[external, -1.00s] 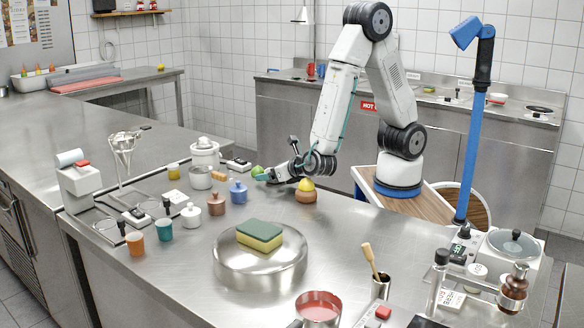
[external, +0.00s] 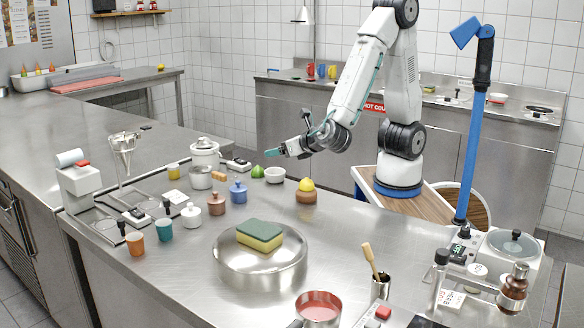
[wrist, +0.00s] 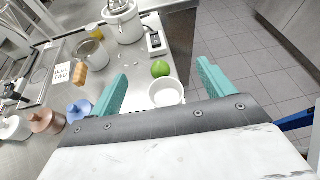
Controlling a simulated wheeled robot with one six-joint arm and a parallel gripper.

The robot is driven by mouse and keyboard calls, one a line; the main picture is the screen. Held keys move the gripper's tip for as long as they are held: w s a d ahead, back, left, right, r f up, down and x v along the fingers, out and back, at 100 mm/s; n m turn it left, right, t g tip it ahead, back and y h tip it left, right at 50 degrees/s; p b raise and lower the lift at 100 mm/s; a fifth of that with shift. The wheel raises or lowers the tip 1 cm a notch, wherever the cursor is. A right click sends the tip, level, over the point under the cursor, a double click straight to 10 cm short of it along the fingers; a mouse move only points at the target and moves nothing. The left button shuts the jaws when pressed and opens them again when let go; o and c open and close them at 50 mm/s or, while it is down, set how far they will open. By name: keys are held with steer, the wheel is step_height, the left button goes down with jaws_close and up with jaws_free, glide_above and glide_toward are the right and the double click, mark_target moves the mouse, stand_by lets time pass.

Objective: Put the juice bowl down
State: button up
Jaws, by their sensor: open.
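A small white bowl (external: 275,174) stands upright on the steel counter (external: 340,240), beside a green lime (external: 258,171). In the wrist view the bowl (wrist: 166,92) lies between and beyond my fingertips, and its inside looks pale. The lime (wrist: 160,68) sits just behind it there. My gripper (external: 279,152) is open and empty, above the bowl and apart from it. Its teal fingers (wrist: 160,75) are spread wide in the wrist view. I cannot tell whether the bowl holds juice.
A brown pot with a yellow top (external: 306,191) stands right of the bowl. Blue (external: 238,191), brown and white lidded jars stand to its left. A sponge (external: 260,234) rests on a round steel stand (external: 262,268). The counter edge lies just behind the bowl.

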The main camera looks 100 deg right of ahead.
steer(key=s+d+r+m+g+y, duration=0.1)
steer(key=s+d+r+m+g, duration=0.1)
steer(key=s+d+m+g, duration=0.35)
steer(key=s+d+r+m+g+y, duration=0.1)
steer(key=s+d+r+m+g, duration=0.15)
steer(key=s+d+m, duration=0.4)
steer(key=s+a+r+m+y, duration=0.1)
steer(key=s+a+m+y, duration=0.2)
steer(key=m, duration=0.4)
steer(key=s+a+r+m+t+y, duration=0.1)
steer(key=s+a+r+m+y, duration=0.1)
steer(key=s+m+y, duration=0.3)
steer(key=shift+s+a+m, duration=0.9)
steer(key=shift+s+m, duration=0.4)
steer(key=shift+r, duration=0.1)
